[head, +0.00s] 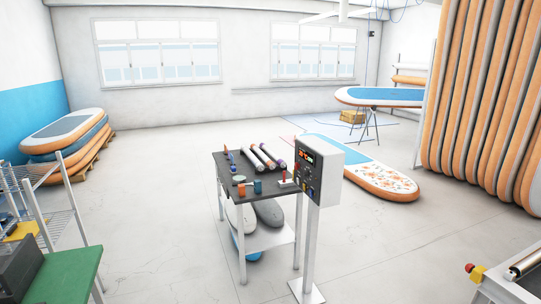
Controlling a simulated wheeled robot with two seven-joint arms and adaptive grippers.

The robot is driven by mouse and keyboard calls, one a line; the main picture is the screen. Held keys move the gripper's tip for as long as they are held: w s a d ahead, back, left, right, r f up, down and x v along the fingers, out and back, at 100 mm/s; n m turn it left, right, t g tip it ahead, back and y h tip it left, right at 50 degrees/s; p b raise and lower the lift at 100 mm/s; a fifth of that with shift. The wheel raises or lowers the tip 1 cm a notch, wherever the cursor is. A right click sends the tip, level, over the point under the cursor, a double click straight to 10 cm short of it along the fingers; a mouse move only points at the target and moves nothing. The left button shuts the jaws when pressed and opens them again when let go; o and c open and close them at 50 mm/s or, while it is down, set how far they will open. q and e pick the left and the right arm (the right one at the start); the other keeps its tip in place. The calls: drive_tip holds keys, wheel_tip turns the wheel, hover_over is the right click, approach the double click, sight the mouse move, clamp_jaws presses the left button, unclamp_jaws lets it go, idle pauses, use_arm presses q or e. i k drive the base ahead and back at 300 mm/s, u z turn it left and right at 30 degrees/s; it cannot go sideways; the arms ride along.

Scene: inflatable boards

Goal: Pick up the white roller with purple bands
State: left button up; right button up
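Several long white rollers lie side by side on the dark top of a small cart (257,188) in the middle of the room. The rightmost white roller (272,155) seems to have a purple end, but its bands are too small to make out clearly. The other white rollers lie just to its left, with dark or reddish ends. Neither of my grippers is in view.
A control box (318,172) on a post stands at the cart's front right. Small cups and tools share the cart top. A green-topped table (62,277) is at front left, a machine (510,285) at front right. Patterned board (385,182) lies behind. Floor around the cart is mostly clear.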

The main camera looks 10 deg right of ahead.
sight(282, 163)
drive_tip(key=u, duration=0.55)
drive_tip(key=i, duration=5.95)
drive_tip(key=z, duration=1.45)
